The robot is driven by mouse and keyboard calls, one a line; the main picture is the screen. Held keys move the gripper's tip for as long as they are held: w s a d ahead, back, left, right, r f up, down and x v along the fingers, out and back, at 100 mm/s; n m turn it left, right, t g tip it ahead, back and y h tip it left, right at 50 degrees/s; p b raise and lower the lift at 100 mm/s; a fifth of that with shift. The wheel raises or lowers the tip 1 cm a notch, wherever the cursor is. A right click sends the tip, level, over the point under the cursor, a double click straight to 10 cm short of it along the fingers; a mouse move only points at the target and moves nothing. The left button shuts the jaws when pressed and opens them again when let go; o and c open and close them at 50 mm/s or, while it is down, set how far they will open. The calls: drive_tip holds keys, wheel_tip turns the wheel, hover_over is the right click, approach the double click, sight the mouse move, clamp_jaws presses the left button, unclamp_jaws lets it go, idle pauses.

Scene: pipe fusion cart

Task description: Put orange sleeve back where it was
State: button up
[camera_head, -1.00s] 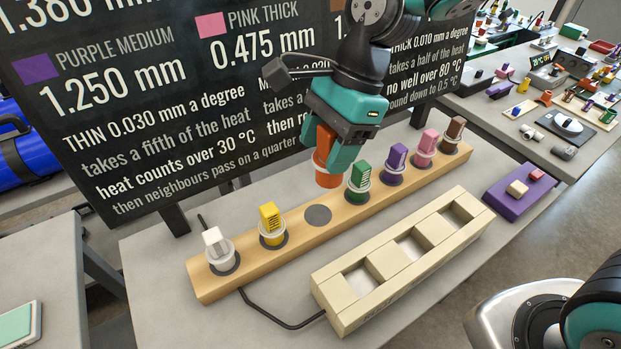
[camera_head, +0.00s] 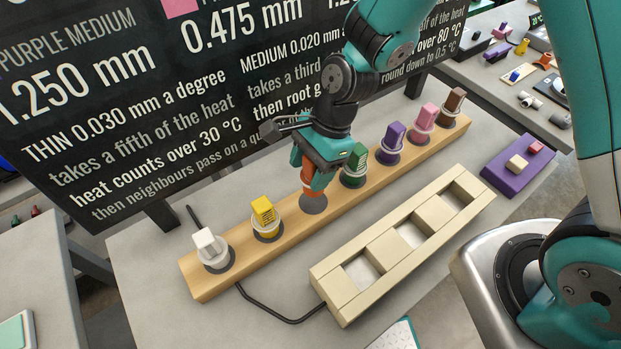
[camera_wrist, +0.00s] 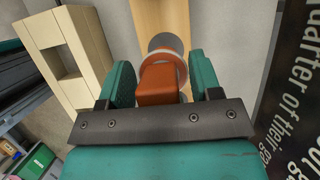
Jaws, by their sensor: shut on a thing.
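The orange sleeve (camera_head: 308,180) is held upright in my gripper (camera_head: 313,178), low over the dark round spot (camera_head: 313,203) between the yellow and green sleeves on the wooden rack (camera_head: 340,198). In the wrist view the orange sleeve (camera_wrist: 160,80) with its pale ring sits between the two teal fingers of my gripper (camera_wrist: 155,85). The dark spot (camera_wrist: 165,42) shows just beyond its far end. I cannot tell whether the sleeve touches the rack.
The green sleeve (camera_head: 355,165) stands close right of my gripper, the yellow sleeve (camera_head: 264,213) to the left. White (camera_head: 208,245), purple (camera_head: 392,142), pink (camera_head: 424,118) and brown (camera_head: 453,102) sleeves share the rack. A cream tray (camera_head: 345,292) with three openings lies in front; a dark board (camera_head: 120,120) stands behind.

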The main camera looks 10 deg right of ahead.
drive_tip(key=shift+f+p, duration=0.3)
drive_tip(key=shift+f, duration=2.25)
drive_tip(key=shift+f, duration=0.2)
drive_tip(key=o, duration=1)
drive_tip(key=b+v, duration=0.3)
drive_tip(key=v, duration=0.9)
drive_tip(key=s+d+r+n, duration=0.1)
drive_tip(key=s+r+n, duration=0.3)
drive_tip(key=n, duration=0.3)
drive_tip(key=s+r+n+t, duration=0.1)
drive_tip(key=s+r+n, duration=0.4)
drive_tip(key=n, duration=0.1)
drive_tip(key=s+d+r+n, duration=0.1)
drive_tip(key=s+r+n, duration=0.4)
drive_tip(key=n, duration=0.2)
drive_tip(key=shift+s+d+r+n+t, duration=0.2)
drive_tip(key=shift+s+d+n+t, duration=0.1)
drive_tip(key=shift+d+t, duration=0.1)
